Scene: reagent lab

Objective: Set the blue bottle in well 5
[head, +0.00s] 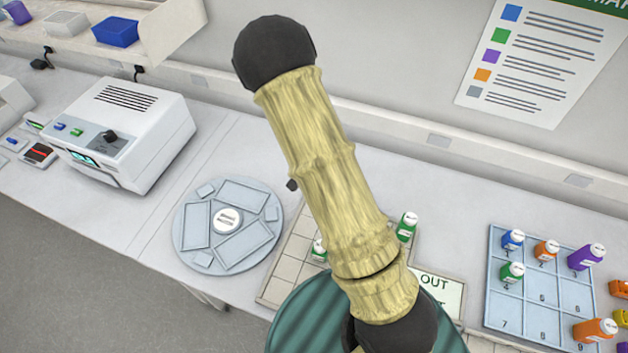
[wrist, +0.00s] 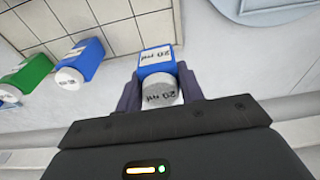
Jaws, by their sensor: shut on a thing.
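My gripper (wrist: 160,90) is shut on a blue bottle (wrist: 156,56) with a white cap marked 20 ml, in the wrist view. In the head view my arm hides the gripper and this bottle. The numbered tray (head: 516,301) is at the right in the head view. Its middle well, well 5 (head: 541,288), looks empty. A blue bottle (head: 512,239) stands in the tray's back left well, with an orange bottle (head: 545,250) and a purple bottle (head: 585,257) beside it. A green bottle (head: 512,273) stands just left of well 5.
An orange bottle (head: 594,330) is in the tray's front right well. A tiled rack (head: 284,268) holds green bottles (head: 407,226); another blue bottle (wrist: 80,60) and a green one (wrist: 27,75) show in the wrist view. The OUT sign (head: 438,285) and round centrifuge (head: 232,267) are nearby.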

